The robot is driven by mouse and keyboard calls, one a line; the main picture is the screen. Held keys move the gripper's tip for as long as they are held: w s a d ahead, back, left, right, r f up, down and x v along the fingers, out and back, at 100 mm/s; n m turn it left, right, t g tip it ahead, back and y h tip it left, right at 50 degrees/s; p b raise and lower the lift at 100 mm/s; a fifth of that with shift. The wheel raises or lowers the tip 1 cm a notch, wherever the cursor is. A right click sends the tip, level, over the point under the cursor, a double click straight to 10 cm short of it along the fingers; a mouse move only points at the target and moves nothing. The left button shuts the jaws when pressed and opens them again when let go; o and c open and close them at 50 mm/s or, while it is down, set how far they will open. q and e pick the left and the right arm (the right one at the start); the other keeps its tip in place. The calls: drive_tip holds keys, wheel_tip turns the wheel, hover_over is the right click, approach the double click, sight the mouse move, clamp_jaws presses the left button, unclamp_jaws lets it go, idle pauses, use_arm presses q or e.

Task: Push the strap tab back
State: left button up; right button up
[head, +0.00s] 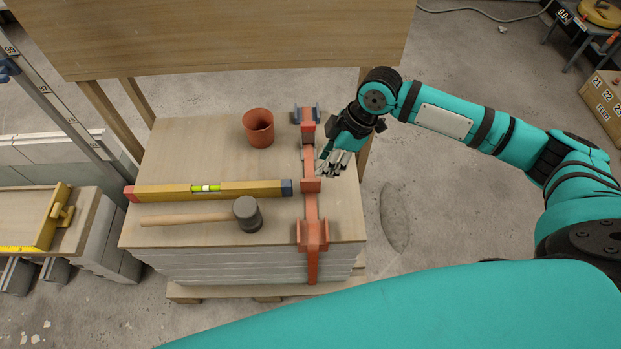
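An orange strap (311,207) runs front to back over the right side of the stack of boards and hangs down its front edge. It carries an orange block-like piece (311,185) near its middle, a larger orange bracket (312,236) near the front edge, and an orange and dark fitting (308,128) at the back. I cannot tell for certain which piece is the tab. My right gripper (332,165) is just right of the strap, by the middle piece. Its fingers look close together, but their opening and any contact are unclear. My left gripper is out of view.
On the stack lie a yellow spirit level (240,188), a mallet (247,214) and a terracotta-coloured cup (258,128). An upright wooden panel (220,35) stands behind. A low bench (22,220) is at left. Concrete floor is open to the right.

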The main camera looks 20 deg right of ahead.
sight(311, 180)
drive_tip(key=w+d+r, duration=0.2)
drive_tip(key=d, duration=0.2)
drive_tip(key=x, duration=1.7)
drive_tip(key=shift+w+a+r, duration=0.1)
drive_tip(key=shift+w+a, duration=0.15)
drive_tip(key=shift+w, duration=0.15)
clamp_jaws()
